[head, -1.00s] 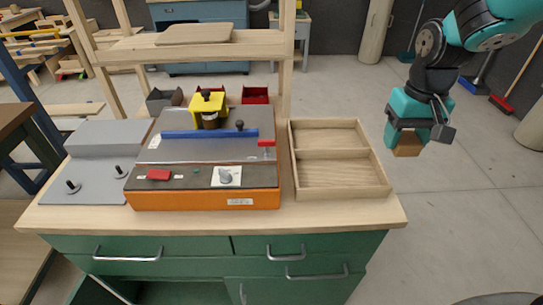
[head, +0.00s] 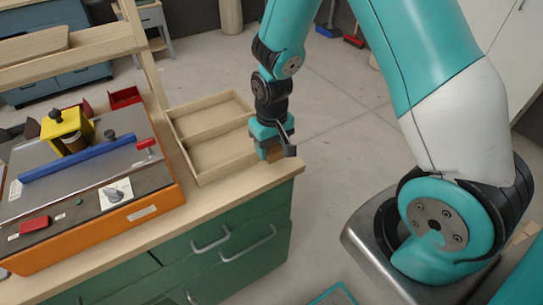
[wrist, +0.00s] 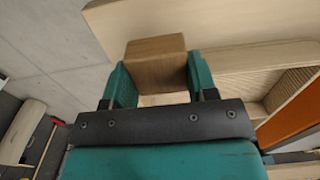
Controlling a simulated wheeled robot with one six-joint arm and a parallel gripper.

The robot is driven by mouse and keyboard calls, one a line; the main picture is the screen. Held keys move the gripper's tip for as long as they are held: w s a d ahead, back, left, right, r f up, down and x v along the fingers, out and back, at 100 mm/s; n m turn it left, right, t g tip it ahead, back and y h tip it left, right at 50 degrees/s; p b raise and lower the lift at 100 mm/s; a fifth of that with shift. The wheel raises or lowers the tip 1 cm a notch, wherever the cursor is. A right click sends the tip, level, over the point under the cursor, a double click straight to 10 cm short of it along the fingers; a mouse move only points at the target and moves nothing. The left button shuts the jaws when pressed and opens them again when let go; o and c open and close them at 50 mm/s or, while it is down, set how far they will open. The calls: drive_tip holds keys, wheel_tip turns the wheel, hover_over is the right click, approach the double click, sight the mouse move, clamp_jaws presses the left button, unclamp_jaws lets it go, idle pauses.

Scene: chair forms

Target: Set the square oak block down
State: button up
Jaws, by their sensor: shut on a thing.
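The square oak block (wrist: 155,62) is a brown wooden cube held between the two teal fingers in the wrist view. In the head view a small part of the block (head: 273,153) shows under my gripper (head: 272,146). My gripper is shut on the block at the right end of the bench top, by the near right corner of the two-compartment wooden tray (head: 214,156). Pale wood shows beneath and beyond the block in the wrist view. I cannot tell whether the block touches the wood.
The pale bench top (head: 232,192) has a narrow clear strip in front of the tray. An orange machine (head: 110,237) with a blue fence (head: 67,157) stands left of it. Green drawers (head: 225,235) are below. Open concrete floor (head: 340,165) lies to the right.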

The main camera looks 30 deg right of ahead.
sight(272, 157)
drive_tip(key=shift+f, duration=1.9)
drive_tip(key=shift+f, duration=0.1)
drive_tip(key=shift+f, duration=0.1)
drive_tip(key=o, duration=0.9)
